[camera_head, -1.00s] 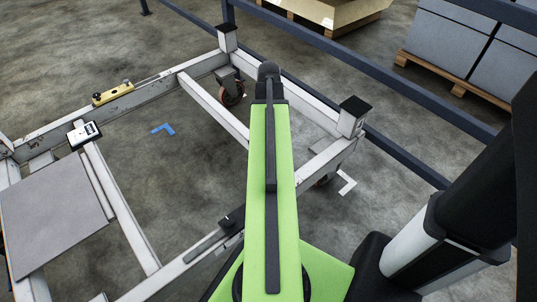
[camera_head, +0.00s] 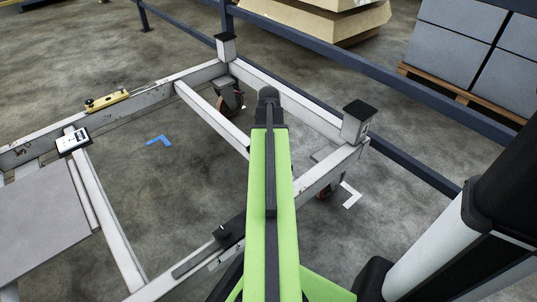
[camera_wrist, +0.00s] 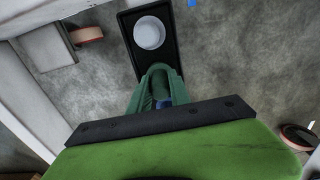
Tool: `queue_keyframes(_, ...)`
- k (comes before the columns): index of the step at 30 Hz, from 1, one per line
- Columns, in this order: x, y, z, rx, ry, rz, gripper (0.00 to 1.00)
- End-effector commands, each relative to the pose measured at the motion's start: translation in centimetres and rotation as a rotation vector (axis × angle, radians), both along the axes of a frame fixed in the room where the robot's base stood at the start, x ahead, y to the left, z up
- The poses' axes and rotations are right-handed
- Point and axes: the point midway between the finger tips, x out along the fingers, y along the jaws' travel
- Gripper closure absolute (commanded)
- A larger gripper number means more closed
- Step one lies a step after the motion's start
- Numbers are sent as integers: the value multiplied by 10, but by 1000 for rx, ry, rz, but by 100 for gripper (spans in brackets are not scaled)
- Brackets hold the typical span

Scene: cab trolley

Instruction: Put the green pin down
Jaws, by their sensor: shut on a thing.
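In the wrist view, two dark green fingers of my gripper (camera_wrist: 155,88) meet at their tips in a narrow arch. I cannot make out the green pin separately from the fingers. A small bluish patch shows between them, too unclear to name. Just beyond the tips is a black oblong plate (camera_wrist: 133,40) with a pale round part (camera_wrist: 149,33) on it. I cannot tell whether the fingers touch the plate. In the head view my lime-green arm reaches over the trolley frame and hides my gripper.
The pale trolley frame (camera_head: 208,118) has black-capped posts (camera_head: 358,120) and casters (camera_head: 231,102). A grey panel (camera_head: 40,225), a white device (camera_head: 73,141) and a yellow level (camera_head: 106,100) are on its left. A dark blue rail (camera_head: 395,84) runs behind.

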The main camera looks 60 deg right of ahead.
Motion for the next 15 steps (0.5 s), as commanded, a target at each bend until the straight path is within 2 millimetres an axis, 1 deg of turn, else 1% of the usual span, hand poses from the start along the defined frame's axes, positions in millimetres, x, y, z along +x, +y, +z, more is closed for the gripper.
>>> queue_keyframes(2,0,0,1,0,0,0,100)
queue_keyframes(5,0,0,-4,0,0,0,100)
queue_keyframes(6,0,0,-3,0,0,0,74)
queue_keyframes(10,0,0,-2,0,0,1,57)
queue_keyframes(11,0,0,-2,0,0,1,55)
queue_keyframes(15,0,0,-2,0,0,1,55)
